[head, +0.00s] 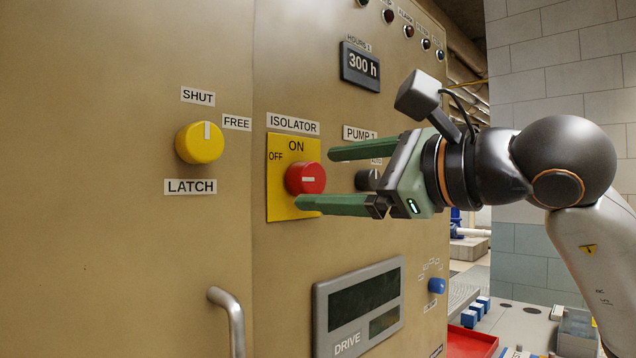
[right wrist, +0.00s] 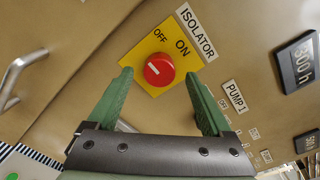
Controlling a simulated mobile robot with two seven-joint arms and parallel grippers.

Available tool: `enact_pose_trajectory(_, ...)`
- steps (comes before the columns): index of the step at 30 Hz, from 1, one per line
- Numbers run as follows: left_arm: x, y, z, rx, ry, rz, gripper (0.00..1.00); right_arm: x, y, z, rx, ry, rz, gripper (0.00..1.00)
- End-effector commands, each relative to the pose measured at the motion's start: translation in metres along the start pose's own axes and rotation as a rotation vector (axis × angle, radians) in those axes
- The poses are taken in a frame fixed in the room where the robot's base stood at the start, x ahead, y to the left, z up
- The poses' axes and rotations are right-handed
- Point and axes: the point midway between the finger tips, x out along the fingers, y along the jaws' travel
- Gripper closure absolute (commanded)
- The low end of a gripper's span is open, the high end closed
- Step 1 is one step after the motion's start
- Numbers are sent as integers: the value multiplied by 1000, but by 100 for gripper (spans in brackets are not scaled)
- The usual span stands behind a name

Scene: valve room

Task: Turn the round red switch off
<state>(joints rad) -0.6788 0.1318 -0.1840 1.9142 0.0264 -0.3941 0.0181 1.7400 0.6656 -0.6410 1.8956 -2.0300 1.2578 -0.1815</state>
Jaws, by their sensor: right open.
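The round red switch (head: 306,178) sits on a yellow plate (head: 281,203) under the ISOLATOR label. OFF is printed at the plate's upper left and ON above the switch. My right gripper (head: 315,178) is open, with one green finger above the switch and one below in the head view. In the right wrist view the red switch (right wrist: 159,70) shows between and slightly beyond the fingertips (right wrist: 158,76). No touch is visible. My left gripper is not in view.
A yellow LATCH knob (head: 200,143) is to the left. A dark PUMP 1 knob (head: 366,180) sits behind my right gripper. A door handle (head: 230,318) and the DRIVE panel (head: 359,305) are below. A blue knob (head: 437,286) is at lower right.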

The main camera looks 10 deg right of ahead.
Motion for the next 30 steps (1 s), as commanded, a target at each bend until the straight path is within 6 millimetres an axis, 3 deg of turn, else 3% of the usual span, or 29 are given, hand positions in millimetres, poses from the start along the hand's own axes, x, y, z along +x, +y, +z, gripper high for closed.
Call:
enact_pose_trajectory(6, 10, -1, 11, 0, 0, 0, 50, -51, 1, -2, -2, 0, -4, 16)
enact_pose_trajectory(13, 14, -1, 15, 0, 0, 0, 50, -87, 0, -1, -1, 0, -2, 16)
enact_pose_trajectory(18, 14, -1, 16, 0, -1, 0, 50, -97, 0, 0, -1, 0, 0, 16)
enact_pose_trajectory(30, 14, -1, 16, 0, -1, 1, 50, -97, 0, 0, -1, 0, 1, 16)
